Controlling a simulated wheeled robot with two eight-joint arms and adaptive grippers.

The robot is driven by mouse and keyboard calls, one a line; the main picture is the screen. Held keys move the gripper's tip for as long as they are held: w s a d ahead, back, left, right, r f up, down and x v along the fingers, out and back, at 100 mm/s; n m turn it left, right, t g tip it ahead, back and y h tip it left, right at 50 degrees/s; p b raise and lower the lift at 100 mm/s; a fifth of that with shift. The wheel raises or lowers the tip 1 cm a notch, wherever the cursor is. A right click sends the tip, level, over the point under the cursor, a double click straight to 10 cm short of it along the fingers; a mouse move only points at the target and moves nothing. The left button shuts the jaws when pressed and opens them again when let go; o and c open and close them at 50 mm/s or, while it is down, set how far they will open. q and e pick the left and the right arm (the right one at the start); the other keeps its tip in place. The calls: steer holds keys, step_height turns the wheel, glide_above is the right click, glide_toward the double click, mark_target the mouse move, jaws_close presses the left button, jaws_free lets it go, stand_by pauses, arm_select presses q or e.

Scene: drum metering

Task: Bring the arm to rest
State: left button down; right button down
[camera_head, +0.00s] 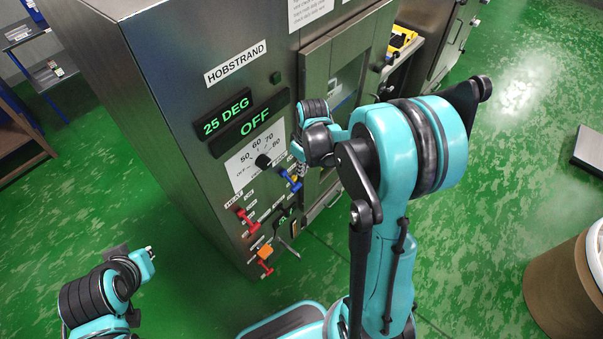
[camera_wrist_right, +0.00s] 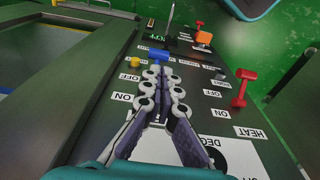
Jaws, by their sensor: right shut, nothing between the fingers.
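My right gripper (camera_head: 297,165) is in front of the control panel of a grey cabinet, beside the blue handle (camera_head: 291,181). In the right wrist view its fingers (camera_wrist_right: 162,78) are shut together with nothing between them. Their tips point toward the blue handle (camera_wrist_right: 159,54); whether they touch it I cannot tell. My right arm (camera_head: 400,150) reaches across the middle of the head view, bent at a large teal joint. My left gripper (camera_head: 146,259) is low at the left, away from the cabinet; its fingers are too small to read.
The HOBSTRAND cabinet (camera_head: 150,90) shows "25 DEG" (camera_head: 227,115) and "OFF" (camera_head: 255,122). Its panel carries a dial knob (camera_head: 263,160), a red handle (camera_head: 246,216) and an orange knob (camera_head: 265,251). A brown drum (camera_head: 555,285) stands at lower right. Green floor is open at right.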

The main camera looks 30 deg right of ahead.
steer(key=r, duration=0.3)
steer(key=r+p, duration=0.1)
steer(key=shift+s+d+r, duration=0.15)
steer(key=shift+s+r, duration=0.15)
steer(key=s+a+r+m+t+b, duration=0.2)
steer(key=s+a+t+b, duration=0.1)
steer(key=s, duration=0.3)
steer(key=s+a+r+m+t+b, duration=0.2)
steer(key=s+a+b, duration=0.1)
steer(key=s+a, duration=0.3)
steer(key=shift+s+m+t+h, duration=0.3)
steer(key=shift+s+t, duration=0.1)
